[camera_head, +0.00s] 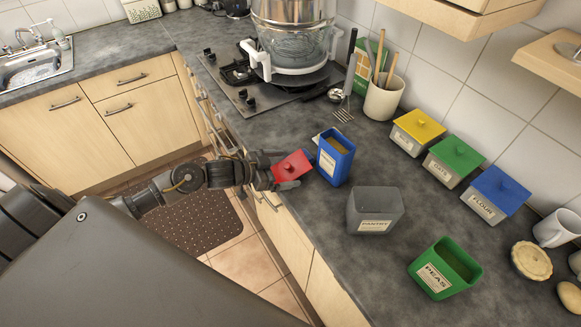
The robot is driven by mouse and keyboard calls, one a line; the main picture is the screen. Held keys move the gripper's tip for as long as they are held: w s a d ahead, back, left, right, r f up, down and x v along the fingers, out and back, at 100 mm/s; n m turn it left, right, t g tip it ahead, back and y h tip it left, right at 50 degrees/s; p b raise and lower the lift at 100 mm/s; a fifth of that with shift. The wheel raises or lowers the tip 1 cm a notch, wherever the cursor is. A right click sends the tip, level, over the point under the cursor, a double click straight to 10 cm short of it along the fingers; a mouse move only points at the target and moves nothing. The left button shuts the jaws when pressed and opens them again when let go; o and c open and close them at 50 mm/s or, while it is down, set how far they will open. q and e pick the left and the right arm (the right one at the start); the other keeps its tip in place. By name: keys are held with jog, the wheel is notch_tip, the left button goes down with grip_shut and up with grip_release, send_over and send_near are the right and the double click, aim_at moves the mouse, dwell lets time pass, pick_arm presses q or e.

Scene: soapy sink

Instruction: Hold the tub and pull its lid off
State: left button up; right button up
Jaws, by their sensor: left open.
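My left gripper (290,171) is at the counter's front edge, its fingers open around or beside a red lid (291,166) with a small knob. The lid looks tilted; whether the fingers touch it, and what is under it, I cannot tell. Just right of it stands a blue tub (336,160) without a lid. A grey tub labelled PANTRY (373,212) and an open green tub labelled PEAS (443,268) stand nearer. Along the wall are lidded tubs: yellow (418,131), green OATS (453,162) and blue FLOUR (495,194). My right gripper is not in view.
A hob (245,98) with a large steamer pot (292,40) is at the back. A utensil crock (383,99) stands by the wall. A pie (531,260), a mug (557,229) and eggs are at the right. The counter between the tub groups is clear.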

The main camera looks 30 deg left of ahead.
pick_arm(q)
jog(key=shift+s+a, duration=0.1)
jog(key=shift+c, duration=0.4)
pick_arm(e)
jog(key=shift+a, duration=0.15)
pick_arm(q)
jog(key=shift+c, duration=1.4)
jog(key=c, duration=0.8)
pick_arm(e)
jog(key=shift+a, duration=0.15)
pick_arm(q)
jog(key=shift+r, duration=0.15)
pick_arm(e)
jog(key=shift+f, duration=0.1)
